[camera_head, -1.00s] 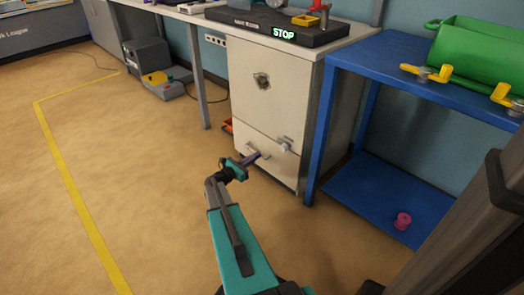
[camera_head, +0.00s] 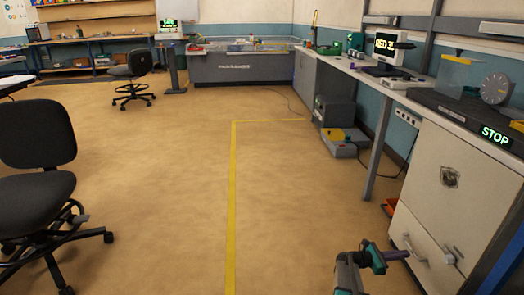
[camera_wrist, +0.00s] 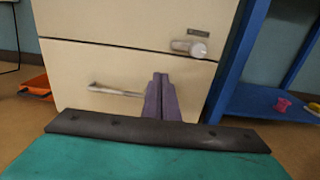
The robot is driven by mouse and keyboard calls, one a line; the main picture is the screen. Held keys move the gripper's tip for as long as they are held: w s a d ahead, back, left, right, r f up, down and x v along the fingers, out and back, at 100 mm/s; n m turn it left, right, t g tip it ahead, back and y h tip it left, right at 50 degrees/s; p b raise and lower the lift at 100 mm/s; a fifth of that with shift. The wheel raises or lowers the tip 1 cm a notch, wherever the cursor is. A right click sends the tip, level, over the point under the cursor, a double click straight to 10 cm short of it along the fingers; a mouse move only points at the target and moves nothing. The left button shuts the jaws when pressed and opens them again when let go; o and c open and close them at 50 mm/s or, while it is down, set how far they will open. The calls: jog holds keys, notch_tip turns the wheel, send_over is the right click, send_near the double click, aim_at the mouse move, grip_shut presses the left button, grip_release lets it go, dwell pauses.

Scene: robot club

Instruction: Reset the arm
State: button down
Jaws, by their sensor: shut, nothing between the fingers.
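In the wrist view the purple fingers (camera_wrist: 161,98) are together and empty. They point toward a cream cabinet (camera_wrist: 120,62) with two drawer fronts. I cannot tell whether the fingers touch the cabinet. The cabinet also shows at the right of the head view (camera_head: 440,196).
A blue shelf unit (camera_wrist: 262,104) stands right of the cabinet with a pink object (camera_wrist: 283,104) on it. An orange item (camera_wrist: 37,87) lies left of the cabinet. A black office chair (camera_head: 36,170) stands at the left. The floor between is clear, with yellow tape (camera_head: 232,200).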

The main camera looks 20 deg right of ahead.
jog(key=w+a+r+n+t+p, duration=0.1)
jog(key=w+a+r+p, duration=0.2)
jog(key=w+a+p, duration=0.15)
jog(key=w+a+r+n+t+p, duration=0.1)
jog(key=w+a+r+t+p, duration=0.1)
jog(key=w+a+r+p, duration=0.3)
jog(key=s+a+f+y+p, duration=0.1)
jog(key=s+a+y+p, duration=0.15)
jog(key=a+p, duration=0.7)
jog(key=s+a+m+g+y+p, duration=0.1)
jog(key=s+a+m+y+p, duration=0.3)
jog(key=s+a, duration=0.4)
jog(key=s+a+r+m+g+y+p, duration=0.1)
jog(key=s+a+m+y+p, duration=0.3)
jog(key=a, duration=1.7)
jog(key=s+a+m+g+y+p, duration=0.2)
jog(key=s+a+m+y+p, duration=0.2)
jog(key=s+a, duration=1)
jog(key=m+y, duration=0.3)
jog(key=m, duration=0.2)
jog(key=shift+s+a+r+p, duration=0.2)
jog(key=shift+a+r+p, duration=0.1)
jog(key=shift+a+r, duration=0.1)
